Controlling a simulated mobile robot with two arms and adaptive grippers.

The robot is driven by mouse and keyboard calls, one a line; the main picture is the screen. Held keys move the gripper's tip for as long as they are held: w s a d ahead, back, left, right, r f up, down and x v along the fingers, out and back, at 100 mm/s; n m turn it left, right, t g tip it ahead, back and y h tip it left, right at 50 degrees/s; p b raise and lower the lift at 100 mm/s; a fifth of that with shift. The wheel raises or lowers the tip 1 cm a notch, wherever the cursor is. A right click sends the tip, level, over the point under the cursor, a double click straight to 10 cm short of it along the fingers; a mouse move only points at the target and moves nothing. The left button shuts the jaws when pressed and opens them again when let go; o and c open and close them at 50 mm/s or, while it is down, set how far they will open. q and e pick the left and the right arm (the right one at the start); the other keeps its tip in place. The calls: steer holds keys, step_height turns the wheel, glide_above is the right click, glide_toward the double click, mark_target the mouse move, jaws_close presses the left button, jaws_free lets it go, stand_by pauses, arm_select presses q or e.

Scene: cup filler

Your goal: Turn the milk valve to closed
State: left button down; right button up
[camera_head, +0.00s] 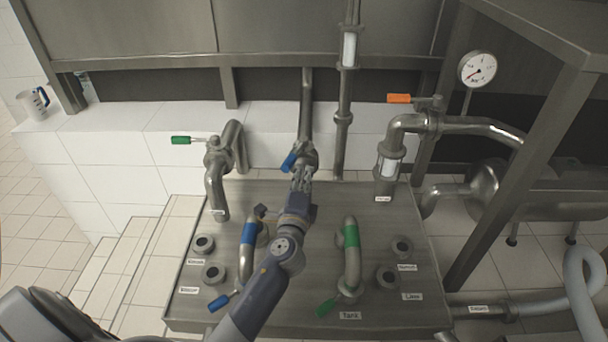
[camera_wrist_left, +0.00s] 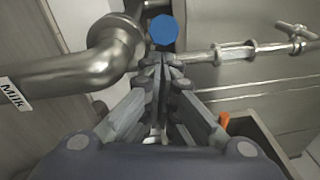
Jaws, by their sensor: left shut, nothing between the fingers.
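The milk valve has a blue handle (camera_head: 289,160) on the middle pipe at the back of the steel table. In the left wrist view the blue handle (camera_wrist_left: 164,29) shows as a round end just beyond my fingertips. The bent pipe (camera_wrist_left: 75,75) beside it carries the label Milk. My left gripper (camera_head: 302,172) is shut and empty, right by the valve; its closed fingers also show in the left wrist view (camera_wrist_left: 163,65). I cannot tell whether the fingers touch the handle. My gripper and arm hide the lower part of this pipe. My right gripper is out of view.
A green-handled valve (camera_head: 181,140) stands to the left and an orange-handled one (camera_head: 399,98) to the right. Bent pipes with a blue band (camera_head: 249,233) and a green band (camera_head: 351,236) rise from the table (camera_head: 320,280) on either side of my arm. A gauge (camera_head: 477,69) hangs at the right.

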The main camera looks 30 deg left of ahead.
arm_select(q)
steer(key=shift+s+a+m+t+h, duration=0.25)
steer(key=shift+a+m+h, duration=0.25)
steer(key=shift+h, duration=0.3)
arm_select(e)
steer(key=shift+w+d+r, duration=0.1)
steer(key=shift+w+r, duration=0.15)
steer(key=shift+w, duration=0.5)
